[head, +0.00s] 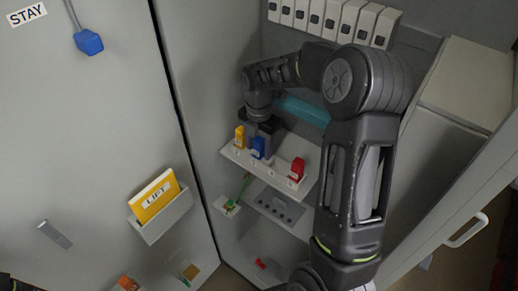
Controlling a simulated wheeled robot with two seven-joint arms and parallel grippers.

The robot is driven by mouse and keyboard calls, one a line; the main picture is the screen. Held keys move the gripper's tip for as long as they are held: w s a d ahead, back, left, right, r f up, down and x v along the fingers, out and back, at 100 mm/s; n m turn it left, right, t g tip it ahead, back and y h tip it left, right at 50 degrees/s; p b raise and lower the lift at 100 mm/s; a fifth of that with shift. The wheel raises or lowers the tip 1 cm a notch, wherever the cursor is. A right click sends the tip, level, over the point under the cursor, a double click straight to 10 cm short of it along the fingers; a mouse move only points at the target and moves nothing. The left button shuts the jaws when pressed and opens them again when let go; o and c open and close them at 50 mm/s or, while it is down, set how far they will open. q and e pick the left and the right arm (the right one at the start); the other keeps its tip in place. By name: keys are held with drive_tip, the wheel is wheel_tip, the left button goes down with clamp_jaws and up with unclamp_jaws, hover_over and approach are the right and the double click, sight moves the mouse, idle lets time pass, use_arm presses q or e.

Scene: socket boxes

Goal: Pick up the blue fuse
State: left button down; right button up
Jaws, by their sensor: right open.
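The blue fuse (258,148) stands upright on a small white shelf (238,158) inside the cabinet. A yellow fuse (240,137) stands to its left and a red fuse (297,169) to its right on the same shelf. My right gripper (261,136) is open and points down just above and behind the blue fuse. Its fingertips are hard to make out, and I cannot tell whether they touch the fuse. My left gripper is not in view.
A lower shelf (281,211) with dark holes sits below the fuses. White switches (331,20) line the top. A cabinet door (90,130) on the left holds a yellow LIFT booklet (155,197). A door with a handle (467,231) stands right.

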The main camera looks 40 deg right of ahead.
drive_tip(key=shift+c, duration=0.3)
clamp_jaws()
idle(0.4)
